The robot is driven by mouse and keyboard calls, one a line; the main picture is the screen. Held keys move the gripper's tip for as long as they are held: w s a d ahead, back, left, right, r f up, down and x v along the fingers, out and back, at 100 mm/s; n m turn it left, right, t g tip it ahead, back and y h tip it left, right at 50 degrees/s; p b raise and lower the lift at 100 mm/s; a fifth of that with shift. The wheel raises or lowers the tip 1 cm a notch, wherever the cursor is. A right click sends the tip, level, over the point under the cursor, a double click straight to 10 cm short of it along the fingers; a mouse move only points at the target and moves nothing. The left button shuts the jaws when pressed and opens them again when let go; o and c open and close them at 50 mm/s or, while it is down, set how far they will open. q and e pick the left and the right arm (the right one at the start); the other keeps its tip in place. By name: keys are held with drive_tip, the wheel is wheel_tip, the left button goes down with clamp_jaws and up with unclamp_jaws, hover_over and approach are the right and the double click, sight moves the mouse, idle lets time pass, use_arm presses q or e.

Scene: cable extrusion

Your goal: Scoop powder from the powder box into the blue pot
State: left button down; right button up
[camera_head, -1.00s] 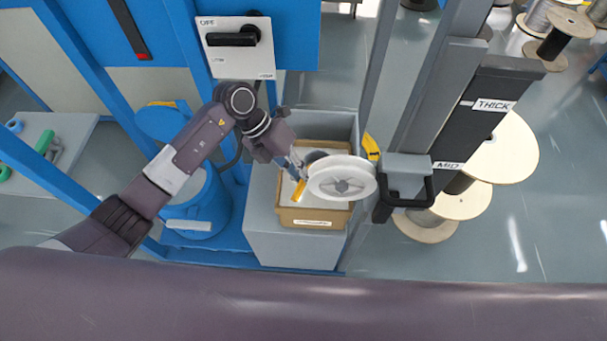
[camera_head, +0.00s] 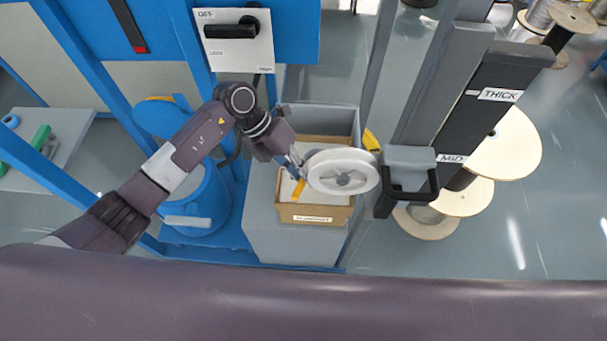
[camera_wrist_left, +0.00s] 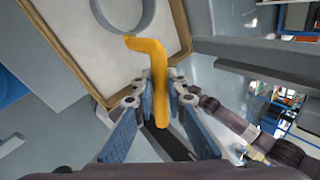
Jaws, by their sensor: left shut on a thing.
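The powder box (camera_head: 318,213) is an open cardboard box on a grey block, with pale powder inside. Its light rim (camera_wrist_left: 62,52) shows in the left wrist view. My left gripper (camera_head: 299,175) is over the box, shut on the orange-yellow scoop handle (camera_head: 299,188). In the left wrist view the handle (camera_wrist_left: 158,75) runs between both fingers (camera_wrist_left: 155,105). A grey ring (camera_wrist_left: 147,22) shows in the box beyond the handle's bent end; I cannot tell whether they join. The blue pot (camera_head: 207,205) stands left of the box, partly behind my left arm. My right gripper is not in view.
A white disc (camera_head: 343,171) hides the box's right part in the head view. A dark post with THICK and MID labels (camera_head: 455,158) and wooden spools (camera_head: 463,203) stand to the right. A white switch panel (camera_head: 235,45) is above the box. Blue frame bars flank the pot.

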use_arm(q)
drive_tip(key=shift+f, duration=0.1)
idle(0.3)
drive_tip(key=shift+f+b, duration=0.45)
drive_tip(key=shift+b, duration=0.1)
drive_tip(key=shift+r, duration=0.15)
wheel_tip(320, 180, up, 3)
drive_tip(key=shift+f+p, duration=0.2)
drive_tip(key=shift+p, duration=0.95)
drive_tip(key=shift+r+p, duration=2.6)
drive_tip(key=shift+r, duration=1.25)
